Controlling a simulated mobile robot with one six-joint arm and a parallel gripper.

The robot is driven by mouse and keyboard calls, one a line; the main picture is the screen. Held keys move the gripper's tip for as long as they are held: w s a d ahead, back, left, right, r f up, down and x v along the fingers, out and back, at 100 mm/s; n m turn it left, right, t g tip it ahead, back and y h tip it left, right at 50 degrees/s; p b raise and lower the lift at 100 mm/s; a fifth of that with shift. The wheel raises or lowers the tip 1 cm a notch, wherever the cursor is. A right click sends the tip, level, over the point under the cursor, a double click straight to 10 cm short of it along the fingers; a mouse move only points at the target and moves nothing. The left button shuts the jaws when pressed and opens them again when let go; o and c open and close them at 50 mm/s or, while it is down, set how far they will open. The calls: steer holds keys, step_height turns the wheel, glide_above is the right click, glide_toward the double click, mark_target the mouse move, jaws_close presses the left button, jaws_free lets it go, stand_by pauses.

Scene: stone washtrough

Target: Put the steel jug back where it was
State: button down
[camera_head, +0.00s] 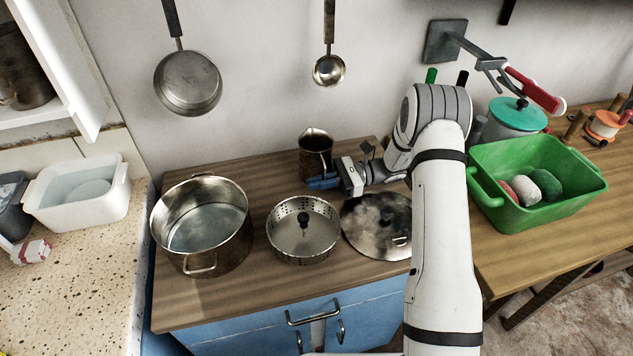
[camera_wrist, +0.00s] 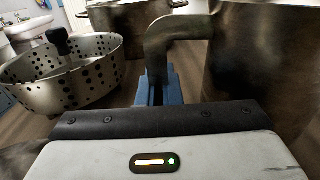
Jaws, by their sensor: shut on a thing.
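The steel jug (camera_head: 316,146) stands upright near the back of the wooden counter, against the wall side. It is dark, worn metal with an open top. In the wrist view the jug's wall (camera_wrist: 262,70) fills the right side, and its curved handle (camera_wrist: 172,35) comes down between my fingers. My gripper (camera_head: 322,183) has blue fingers and reaches in from the right, low at the front of the jug. The fingers (camera_wrist: 157,90) are shut on the jug's handle. Whether the jug's base touches the counter is hard to tell.
A large steel pot (camera_head: 238,243), a perforated steamer basket (camera_head: 280,240) and a round lid (camera_head: 365,240) stand in front of the jug. A pan (camera_head: 188,85) and a ladle (camera_head: 328,71) hang above. A green tub (camera_head: 540,209) is at right. The counter between pot and jug is clear.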

steer(key=c, duration=1.6)
jaws_free()
